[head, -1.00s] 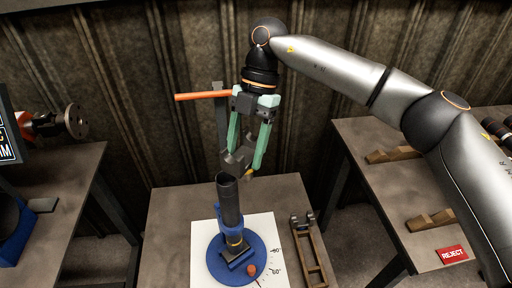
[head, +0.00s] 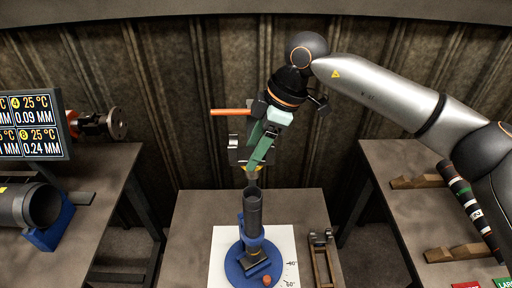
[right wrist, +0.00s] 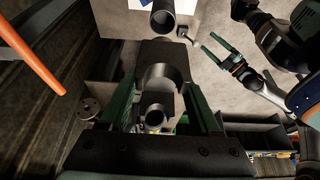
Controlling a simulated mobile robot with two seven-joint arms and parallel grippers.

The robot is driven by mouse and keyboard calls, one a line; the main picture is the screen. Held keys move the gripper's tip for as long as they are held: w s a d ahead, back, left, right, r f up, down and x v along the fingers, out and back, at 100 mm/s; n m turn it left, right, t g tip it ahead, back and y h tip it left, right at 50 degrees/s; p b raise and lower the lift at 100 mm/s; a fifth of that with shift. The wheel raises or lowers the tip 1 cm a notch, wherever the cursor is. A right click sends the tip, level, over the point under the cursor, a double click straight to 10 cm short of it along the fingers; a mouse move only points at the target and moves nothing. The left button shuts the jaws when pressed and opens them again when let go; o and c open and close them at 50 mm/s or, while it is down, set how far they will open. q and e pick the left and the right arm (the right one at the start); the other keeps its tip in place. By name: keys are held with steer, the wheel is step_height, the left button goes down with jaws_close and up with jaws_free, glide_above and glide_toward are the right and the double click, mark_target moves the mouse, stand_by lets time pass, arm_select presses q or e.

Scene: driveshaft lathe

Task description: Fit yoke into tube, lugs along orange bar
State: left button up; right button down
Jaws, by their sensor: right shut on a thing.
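My right gripper (head: 262,158) is shut on the dark grey yoke (head: 237,157). It holds the yoke above the open upper end of the dark tube (head: 254,215). The yoke's lower end looks close to the tube rim; I cannot tell whether they touch. The tube stands upright in a blue holder (head: 239,270). The orange bar (head: 230,112) sticks out level to the left, behind the gripper. In the right wrist view the yoke (right wrist: 165,75) sits between the green fingers, with the tube (right wrist: 163,18) beyond. My left gripper (right wrist: 208,42) is open and empty there.
A white angle sheet (head: 285,240) lies under the holder, with a small orange knob (head: 267,280) on it. A wooden rack (head: 322,262) stands to the right. The left bench has a screen (head: 30,125) and a large pipe (head: 30,205). The right bench carries wooden supports (head: 455,252).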

steer(key=shift+r, duration=0.1)
steer(key=shift+f+b, duration=1.55)
steer(key=shift+f, duration=0.55)
steer(key=shift+f+b, duration=0.5)
steer(key=shift+f, duration=0.3)
steer(key=shift+f+b, duration=1.5)
steer(key=shift+f, duration=0.9)
steer(key=shift+c, duration=1.6)
jaws_free()
steer(key=o, duration=0.3)
steer(key=shift+f, duration=0.1)
steer(key=v, duration=1.2)
steer(key=shift+r+b, duration=0.35)
steer(key=shift+b, duration=0.1)
